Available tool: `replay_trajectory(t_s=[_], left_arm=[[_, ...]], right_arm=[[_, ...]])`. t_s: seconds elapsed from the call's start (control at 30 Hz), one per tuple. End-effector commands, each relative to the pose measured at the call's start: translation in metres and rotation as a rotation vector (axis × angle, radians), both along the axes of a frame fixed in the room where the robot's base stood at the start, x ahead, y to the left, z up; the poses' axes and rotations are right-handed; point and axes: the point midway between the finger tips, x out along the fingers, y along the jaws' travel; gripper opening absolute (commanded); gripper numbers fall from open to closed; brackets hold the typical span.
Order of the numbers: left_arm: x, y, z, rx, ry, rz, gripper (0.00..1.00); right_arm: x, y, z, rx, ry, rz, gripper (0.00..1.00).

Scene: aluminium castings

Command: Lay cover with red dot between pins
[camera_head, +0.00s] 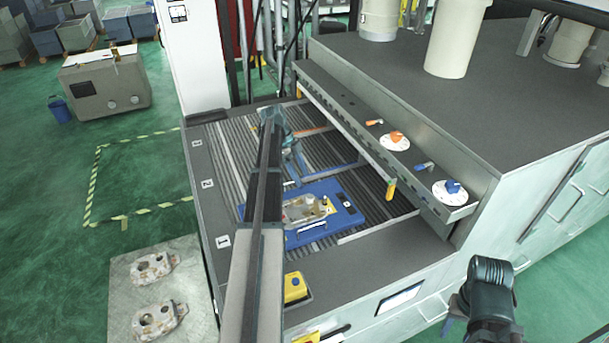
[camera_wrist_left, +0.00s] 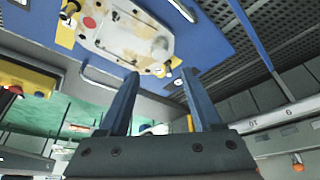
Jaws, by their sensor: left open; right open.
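The pale cover (camera_head: 304,210) lies on a blue plate (camera_head: 345,211) on the slatted bed. In the left wrist view the cover (camera_wrist_left: 128,32) shows a red dot near its left end. Yellow blocks with small metal pins (camera_wrist_left: 66,28) stand by its ends; whether it sits fully down between the pins I cannot tell. My left gripper (camera_head: 298,172) is beyond the plate in the head view, partly hidden by my arm. Its fingers (camera_wrist_left: 160,82) are apart and empty, clear of the cover. My right arm shows at lower right; its gripper cannot be made out.
Two similar castings (camera_head: 153,268) (camera_head: 160,319) lie on a grey side table (camera_head: 125,290) at left. A yellow button box (camera_head: 295,287) sits on the front edge. A grey beam with orange and blue knobs (camera_head: 392,140) runs right of the bed. Plate handles (camera_wrist_left: 100,79) stick up beside the cover.

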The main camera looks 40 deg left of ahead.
Motion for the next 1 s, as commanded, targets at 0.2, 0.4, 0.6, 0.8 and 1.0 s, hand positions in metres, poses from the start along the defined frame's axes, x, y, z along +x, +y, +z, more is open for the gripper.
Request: replay_trajectory(t_s=[0.2,0.4,0.6,0.8,1.0], left_arm=[[-0.003,0.011,0.028,0.0,0.0,0.001,0.66],[-0.004,0.012,0.029,0.0,0.0,0.001,0.66],[-0.004,0.011,0.028,0.0,0.0,0.001,0.66],[0.003,-0.051,0.026,0.016,0.068,0.051,0.66],[-0.003,-0.191,0.02,0.096,0.221,0.22,0.66]], right_arm=[[0.0,0.0,0.028,0.001,0.0,-0.015,0.5],[0.0,0.0,0.029,0.001,0.0,-0.019,0.5],[0.0,0.0,0.028,0.001,0.0,-0.019,0.5],[0.0,0.0,0.028,0.001,0.0,-0.019,0.5],[0.0,0.0,0.028,0.001,0.0,-0.019,0.5]])
